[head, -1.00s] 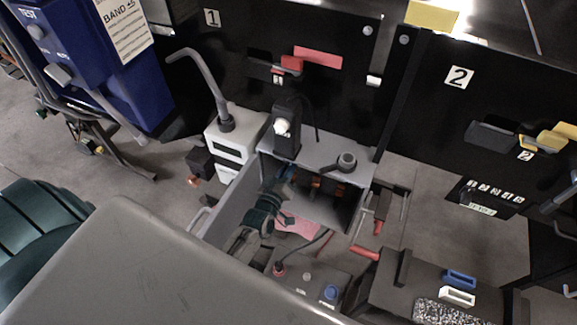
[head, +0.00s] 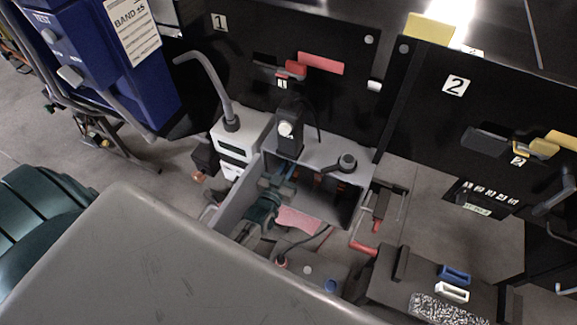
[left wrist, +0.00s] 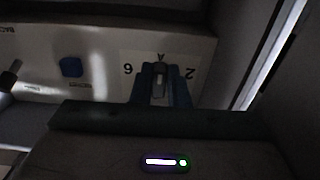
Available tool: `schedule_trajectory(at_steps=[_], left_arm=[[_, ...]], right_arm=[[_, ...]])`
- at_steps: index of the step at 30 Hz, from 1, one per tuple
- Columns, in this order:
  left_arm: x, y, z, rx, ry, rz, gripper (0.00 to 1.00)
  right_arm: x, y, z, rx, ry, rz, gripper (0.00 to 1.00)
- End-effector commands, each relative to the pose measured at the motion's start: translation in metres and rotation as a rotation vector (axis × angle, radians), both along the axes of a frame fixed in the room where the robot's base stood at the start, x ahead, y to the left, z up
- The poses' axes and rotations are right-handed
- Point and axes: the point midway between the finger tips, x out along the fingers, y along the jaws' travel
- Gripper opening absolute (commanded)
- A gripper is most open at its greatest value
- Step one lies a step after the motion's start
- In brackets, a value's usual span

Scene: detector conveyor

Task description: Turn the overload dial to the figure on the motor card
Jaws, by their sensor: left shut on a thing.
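The overload dial (left wrist: 159,85) shows in the left wrist view on a white scale plate (left wrist: 128,88), with a figure that looks like 6 at its left and 2 at its right. A small pointer mark stands above the dial. My left gripper (left wrist: 160,88) is shut on the dial, its blue fingers on either side. In the head view my left gripper (head: 284,180) reaches into the open grey box (head: 243,192), partly hidden by the box wall. A pink card (head: 297,220) lies by the box's front; I cannot read it or tell whether it is the motor card. My right gripper is not in view.
A blue button (left wrist: 71,67) sits on the panel left of the dial. The box's side walls are close around my left arm. A black knob (head: 347,162) stands on the box top. Red-handled parts (head: 363,248) lie to the right.

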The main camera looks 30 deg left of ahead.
Motion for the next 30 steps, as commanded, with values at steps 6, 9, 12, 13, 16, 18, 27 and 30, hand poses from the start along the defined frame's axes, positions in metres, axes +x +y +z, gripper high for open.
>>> schedule_trajectory(at_steps=[6, 9, 12, 13, 16, 18, 27, 30], left_arm=[[-0.001, 0.0002, -0.002, 0.024, 0.006, 0.0, 0.0], [-0.0011, 0.0003, -0.0021, 0.025, 0.006, 0.0, 0.0], [-0.0011, 0.0003, -0.0022, 0.025, 0.006, 0.0, 0.0], [-0.0011, 0.0003, -0.0022, 0.025, 0.006, 0.0, 0.0], [-0.0011, 0.0003, -0.0021, 0.025, 0.006, 0.0, 0.0], [-0.0011, 0.0003, -0.002, 0.024, 0.005, 0.0, 0.28], [-0.0006, 0.0004, -0.0008, 0.023, 0.002, 0.0, 0.36], [-0.0045, 0.0001, -0.0021, 0.023, 0.003, 0.0, 0.36]], right_arm=[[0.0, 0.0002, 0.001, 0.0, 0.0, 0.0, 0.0], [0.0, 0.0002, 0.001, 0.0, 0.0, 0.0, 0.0], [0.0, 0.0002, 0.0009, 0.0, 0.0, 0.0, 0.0], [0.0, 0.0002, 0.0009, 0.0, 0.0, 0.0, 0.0], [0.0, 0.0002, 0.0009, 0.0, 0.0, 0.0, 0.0], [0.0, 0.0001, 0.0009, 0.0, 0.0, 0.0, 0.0], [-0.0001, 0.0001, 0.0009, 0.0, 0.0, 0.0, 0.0], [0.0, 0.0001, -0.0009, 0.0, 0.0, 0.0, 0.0]])
